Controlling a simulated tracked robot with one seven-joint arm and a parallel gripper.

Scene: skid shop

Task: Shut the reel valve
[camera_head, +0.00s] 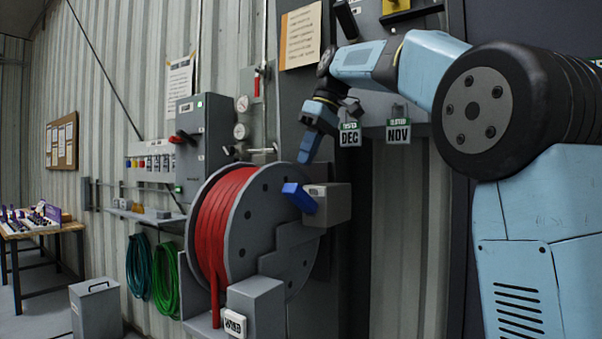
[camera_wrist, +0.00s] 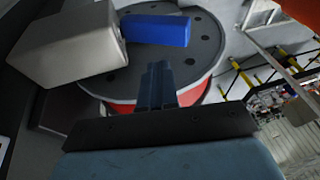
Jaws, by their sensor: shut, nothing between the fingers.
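The reel valve is a grey block (camera_head: 335,204) with a blue lever handle (camera_head: 299,198), mounted in front of the hose reel (camera_head: 255,225). The handle points up and to the left in the head view. In the wrist view, the block (camera_wrist: 70,48) is at upper left and the blue handle (camera_wrist: 156,31) sticks out from it to the right. My gripper (camera_head: 304,158) is above the handle in the head view. In the wrist view its fingertips (camera_wrist: 157,70) are together and empty, just below the handle in the picture and apparently apart from it.
Red hose is wound on the reel. Month tags (camera_head: 398,130) hang right of my gripper. A grey bin (camera_head: 96,307) and a table (camera_head: 40,232) stand at left.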

